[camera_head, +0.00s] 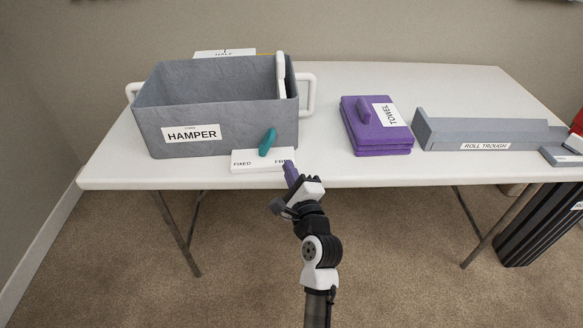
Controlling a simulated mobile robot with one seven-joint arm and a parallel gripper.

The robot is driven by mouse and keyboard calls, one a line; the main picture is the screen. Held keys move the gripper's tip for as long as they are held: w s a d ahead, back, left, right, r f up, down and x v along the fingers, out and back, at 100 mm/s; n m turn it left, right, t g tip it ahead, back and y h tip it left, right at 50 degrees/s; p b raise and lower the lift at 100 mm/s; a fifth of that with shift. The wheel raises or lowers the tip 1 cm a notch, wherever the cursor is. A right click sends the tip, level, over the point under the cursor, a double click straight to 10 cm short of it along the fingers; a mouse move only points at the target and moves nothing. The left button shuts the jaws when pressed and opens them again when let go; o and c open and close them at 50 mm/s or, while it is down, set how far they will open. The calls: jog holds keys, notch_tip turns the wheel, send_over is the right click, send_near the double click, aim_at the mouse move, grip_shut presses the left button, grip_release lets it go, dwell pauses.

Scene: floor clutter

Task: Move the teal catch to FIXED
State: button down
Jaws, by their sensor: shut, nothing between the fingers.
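The teal catch (268,142) is a short lever standing at the front of the grey hamper, its top leaning a little to the right. It rises from a white plate (258,166) marked FIXED at its left end; the word at its right end is partly hidden and starts with "FR". The catch stands between the two words, and its exact setting is hard to tell. My gripper (290,170) is shut and empty at the plate's right end, below and right of the catch and apart from it. Its purple tip covers part of the right-hand word.
The grey hamper (228,140) with white handles stands behind the catch. A folded purple towel stack (382,140) and a grey roll trough (480,133) lie to the right. The white table (325,176) has bare room between hamper and towels.

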aim_at(272, 140)
jog(key=p+x, duration=0.1)
jog(key=x, duration=0.6)
jog(key=shift+w+a+r, duration=0.1)
jog(key=shift+w+a, duration=0.05)
jog(key=shift+w, duration=0.15)
jog(key=shift+a+r+n+p, duration=0.2)
jog(key=shift+r+n+p, duration=0.3)
jog(key=shift+n, duration=0.4)
jog(key=shift+a+r+n+g+y+p, duration=0.3)
jog(key=shift+n+g+p, duration=0.1)
jog(key=shift+n+p, duration=0.4)
jog(key=n+p, duration=0.1)
jog(key=a+r+n, duration=0.1)
jog(key=shift+s+n+p, duration=0.1)
jog(key=shift+n+p, duration=0.2)
jog(key=shift+p, duration=0.1)
jog(key=n+p, duration=0.1)
jog(key=a+n+g+p, duration=0.1)
jog(key=n, duration=0.1)
jog(key=shift+a+r+h, duration=0.15)
jog(key=shift+a+h, duration=0.1)
jog(key=shift+h, duration=0.15)
jog(key=shift+s+a+n+g+p, duration=0.15)
jog(key=shift+a+n+p, duration=0.2)
jog(key=shift+n, duration=0.25)
jog(key=shift+w+a+n+g+p, duration=0.15)
jog(key=shift+a+n+p, duration=0.1)
jog(key=shift+n+p, duration=0.25)
jog(key=shift+s, duration=0.25)
